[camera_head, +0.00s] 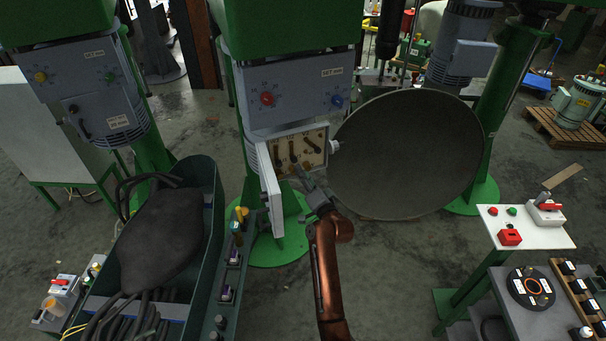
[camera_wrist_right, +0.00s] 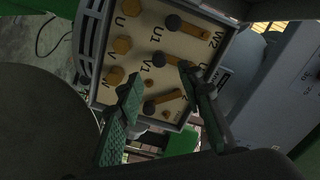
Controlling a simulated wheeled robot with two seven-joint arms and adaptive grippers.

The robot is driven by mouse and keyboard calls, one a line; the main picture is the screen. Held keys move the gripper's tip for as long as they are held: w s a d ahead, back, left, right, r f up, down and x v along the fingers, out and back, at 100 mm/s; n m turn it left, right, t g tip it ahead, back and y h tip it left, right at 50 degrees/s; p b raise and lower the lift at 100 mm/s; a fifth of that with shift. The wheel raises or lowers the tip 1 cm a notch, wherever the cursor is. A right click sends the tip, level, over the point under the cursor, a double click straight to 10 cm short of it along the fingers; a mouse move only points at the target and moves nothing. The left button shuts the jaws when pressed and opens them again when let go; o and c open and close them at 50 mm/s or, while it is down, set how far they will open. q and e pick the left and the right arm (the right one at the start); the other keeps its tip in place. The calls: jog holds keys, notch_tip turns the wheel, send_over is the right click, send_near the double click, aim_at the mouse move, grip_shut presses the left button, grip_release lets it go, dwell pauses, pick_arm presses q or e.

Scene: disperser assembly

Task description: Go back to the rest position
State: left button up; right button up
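An open terminal box (camera_head: 298,150) sits on the side of the middle grey motor, its cover (camera_head: 271,188) swung out to the left. In the right wrist view its beige terminal board (camera_wrist_right: 140,60) carries letters such as U1, V1 and W2, brass nuts, and several brass link bars (camera_wrist_right: 187,28) with dark round caps. My right gripper (camera_head: 303,180) is just in front of the box in the head view. Its two green fingers (camera_wrist_right: 158,78) are spread apart with nothing held between them, in front of the board. I cannot tell whether a fingertip touches it. My left gripper is not in view.
A large dark disc (camera_head: 405,155) stands right of the box. A green trough (camera_head: 212,215) with a dark sack and hoses is at the left. A white-topped stand (camera_head: 525,228) with red switches and a grey cart (camera_head: 510,310) are at the right. Open floor lies between.

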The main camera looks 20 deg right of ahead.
notch_tip(320, 180, down, 18)
jog(key=s+f+n+g+b, duration=0.1)
jog(key=s+n+g+b, duration=0.1)
jog(key=g+b, duration=0.1)
jog(key=s+f+n+g+b, duration=0.15)
jog(key=s+f, duration=0.45)
jog(key=f, duration=0.7)
jog(key=s+f+n+g+b, duration=0.1)
jog(key=s+f+g+b, duration=0.3)
jog(key=f, duration=0.8)
jog(key=s+f+n+b, duration=0.1)
jog(key=s+f+n, duration=0.1)
jog(key=s+f, duration=0.8)
jog(key=s+f+n+g+b, duration=0.1)
jog(key=s+f, duration=0.4)
jog(key=f, duration=0.3)
jog(key=s+f+g+b, duration=0.1)
jog(key=s+f, duration=0.3)
jog(key=f, duration=0.5)
jog(key=s+d+f+n+g+b, duration=0.1)
jog(key=s+f, duration=0.5)
jog(key=s, duration=0.7)
jog(key=s+d+f+n+g+b, duration=0.2)
jog(key=s+f, duration=0.5)
jog(key=s, duration=0.7)
jog(key=s+d+f+n+g+h+b, duration=0.1)
jog(key=s+d+f+g+b, duration=0.2)
jog(key=s, duration=1)
notch_tip(320, 180, down, 4)
jog(key=shift+s+r, duration=0.15)
